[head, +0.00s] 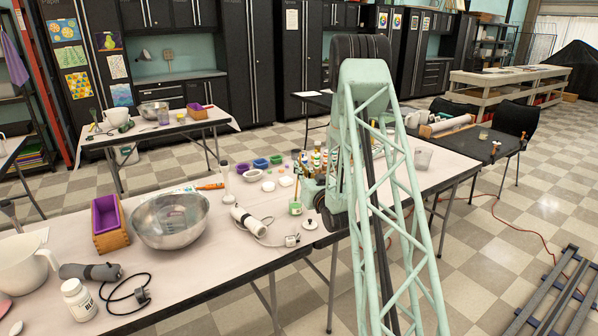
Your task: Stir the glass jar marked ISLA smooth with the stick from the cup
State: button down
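A small glass jar (296,208) with green at its rim stands on the long table near its right-front edge. No ISLA marking can be read on it at this size. A thin upright line shows just above the jar; I cannot tell whether it is a stick. I cannot pick out the cup of sticks; it may be among the crowded items or behind my arm. My pale green lattice arm crosses the table and hides part of it. My wrist shows partly beside the lattice, right of the jar, but my gripper's fingers do not show.
Several small bottles (318,160) stand close behind my wrist. A white stick blender (247,221) with its cord lies left of the jar. A steel bowl (170,220) and a purple-lined wooden mould (108,222) stand further left.

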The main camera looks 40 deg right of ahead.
aim_at(300, 157)
jog(key=shift+r, duration=0.75)
jog(key=shift+d+r, duration=0.1)
jog(key=shift+r, duration=0.1)
dwell(0.7)
jog(key=shift+r+p, duration=0.3)
jog(key=shift+r, duration=2.05)
